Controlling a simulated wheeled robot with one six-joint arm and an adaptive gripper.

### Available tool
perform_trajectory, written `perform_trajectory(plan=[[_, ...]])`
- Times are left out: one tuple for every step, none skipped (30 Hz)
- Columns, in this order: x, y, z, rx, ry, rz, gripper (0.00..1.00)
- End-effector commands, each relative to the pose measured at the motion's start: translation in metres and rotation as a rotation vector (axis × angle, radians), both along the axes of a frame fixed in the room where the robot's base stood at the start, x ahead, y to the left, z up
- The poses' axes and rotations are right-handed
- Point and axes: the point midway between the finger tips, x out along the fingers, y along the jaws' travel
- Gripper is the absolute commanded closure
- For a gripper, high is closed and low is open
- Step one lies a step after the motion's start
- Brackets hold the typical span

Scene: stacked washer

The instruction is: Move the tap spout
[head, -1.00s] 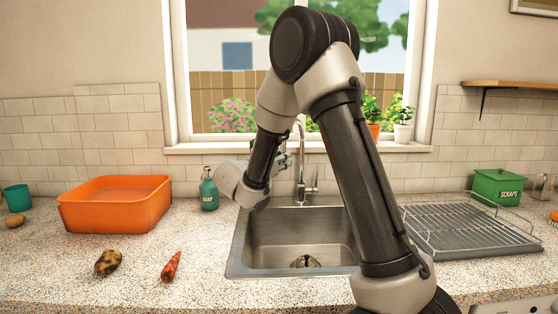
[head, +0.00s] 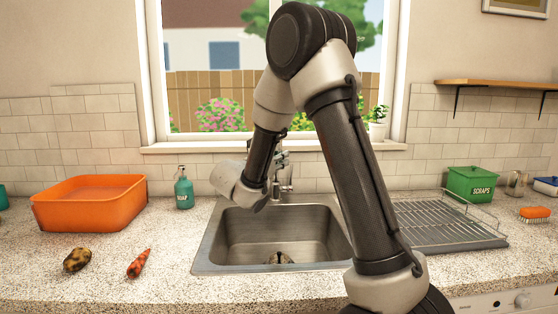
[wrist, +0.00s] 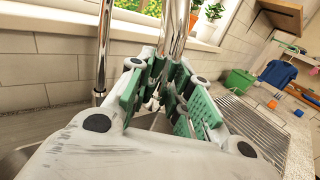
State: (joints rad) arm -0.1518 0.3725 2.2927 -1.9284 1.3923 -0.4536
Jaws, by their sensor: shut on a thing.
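The tap (head: 288,187) stands at the back of the steel sink (head: 213,252). In the head view its base and lever show, while most of the spout is hidden behind my arm. In the wrist view the chrome tap spout (wrist: 177,28) runs down between my gripper's green-padded fingers. My gripper (wrist: 166,88) is shut on it; the exact contact is partly hidden by the fingers. A thinner chrome upright (wrist: 103,45) stands left of the fingers, apart from them. In the head view my gripper (head: 281,160) is small and partly covered by my forearm.
A green soap bottle (head: 184,188) stands left of the sink, with an orange tub (head: 88,203) beyond it. A potato (head: 77,260) and a carrot (head: 138,263) lie in front. A drying rack (head: 440,225) stands on the right. The window sill (head: 200,148) is behind.

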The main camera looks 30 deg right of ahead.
Motion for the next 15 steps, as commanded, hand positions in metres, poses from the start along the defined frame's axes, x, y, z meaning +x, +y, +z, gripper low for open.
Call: perform_trajectory(plan=[[-0.0005,-0.0005,-0.0004,-0.002,0.003,-0.002,1.00],[-0.0005,-0.0005,-0.0004,-0.002,0.003,-0.002,1.00],[-0.0005,-0.0005,-0.0005,-0.002,0.003,-0.002,1.00],[-0.0005,-0.0005,-0.0005,-0.002,0.003,-0.002,0.74],[-0.0004,-0.0005,-0.0004,-0.002,0.003,-0.001,0.68],[-0.0004,-0.0003,-0.0004,-0.002,0.003,-0.001,0.61],[-0.0004,-0.0003,-0.0004,-0.002,0.003,-0.001,0.58],[-0.0003,-0.0003,-0.0003,-0.002,0.003,-0.001,0.58],[-0.0003,-0.0003,-0.0003,-0.001,0.002,-0.001,0.58],[-0.0002,-0.0002,-0.0003,-0.001,0.002,-0.001,0.58],[-0.0002,-0.0002,-0.0003,-0.001,0.002,-0.001,0.58],[-0.0002,-0.0001,-0.0002,-0.001,0.002,-0.001,0.58],[-0.0002,-0.0001,-0.0002,-0.001,0.002,0.000,0.58],[-0.0002,-0.0001,-0.0002,-0.001,0.001,0.000,0.58],[-0.0002,0.0001,-0.0002,-0.001,0.001,0.000,0.58]])
